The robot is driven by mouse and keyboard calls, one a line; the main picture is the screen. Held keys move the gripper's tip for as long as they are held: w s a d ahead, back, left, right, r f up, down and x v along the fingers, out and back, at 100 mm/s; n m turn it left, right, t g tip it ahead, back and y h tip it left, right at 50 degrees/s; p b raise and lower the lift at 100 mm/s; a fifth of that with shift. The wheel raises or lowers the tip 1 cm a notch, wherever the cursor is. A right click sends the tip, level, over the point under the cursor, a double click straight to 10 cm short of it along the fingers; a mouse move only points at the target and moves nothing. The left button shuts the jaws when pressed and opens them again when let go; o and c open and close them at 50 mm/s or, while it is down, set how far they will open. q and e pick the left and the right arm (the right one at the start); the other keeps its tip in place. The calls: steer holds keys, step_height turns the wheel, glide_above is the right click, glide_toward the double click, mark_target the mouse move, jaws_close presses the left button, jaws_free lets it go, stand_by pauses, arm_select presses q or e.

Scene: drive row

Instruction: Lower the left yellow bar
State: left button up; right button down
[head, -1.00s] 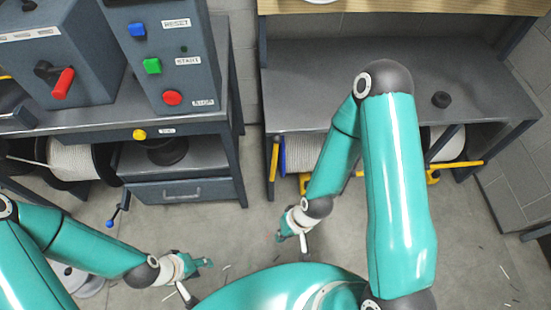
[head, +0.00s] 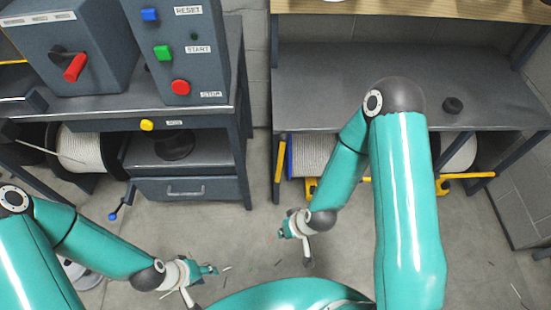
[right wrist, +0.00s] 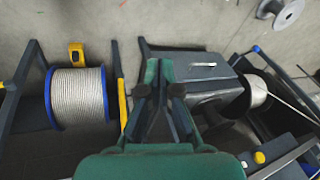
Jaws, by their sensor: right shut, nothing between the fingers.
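The left yellow bar (head: 279,165) stands upright along the left post of the right-hand bench, beside a white cable spool with a blue rim (head: 313,156). In the right wrist view the bar (right wrist: 122,103) runs along the post to the right of that spool. A yellow catch (head: 311,187) sits low by the spool, partly behind my right arm. My right gripper (head: 283,234) is shut and empty, in front of and below the bar, apart from it. My left gripper (head: 212,270) hangs over the floor at lower left; its jaws are too small to judge.
Another yellow bar (head: 470,176) lies level across the right spool. The left bench carries a control box with buttons (head: 178,50); a drawer (head: 185,188) and a blue-knobbed lever (head: 113,215) are below. Open floor (head: 250,225) lies between the benches and my arms.

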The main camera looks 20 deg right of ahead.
steer(key=w+f+n+t+h+b, duration=0.35)
steer(key=w+n+t+b, duration=0.2)
steer(key=w+b, duration=0.55)
steer(key=w+f+n+t+h+b, duration=0.2)
steer(key=w+f+n+t+b, duration=0.3)
steer(key=w+b, duration=0.55)
steer(key=shift+w+d+r+n+t+h+b, duration=0.6)
steer(key=shift+w+d+b, duration=0.7)
steer(key=shift+b, duration=0.65)
steer(key=shift+w+d+r+n+t+h+b, duration=0.6)
steer(key=shift+w+d+b, duration=0.4)
steer(key=shift+w+b, duration=0.75)
steer(key=shift+w+d+r+n+t+h+b, duration=0.35)
steer(key=shift+w+d+r+t+h+b, duration=0.3)
steer(key=shift+w+d+b, duration=1)
steer(key=shift+s+a+b, duration=0.4)
steer(key=shift+a+b, duration=0.05)
steer(key=shift+a, duration=0.05)
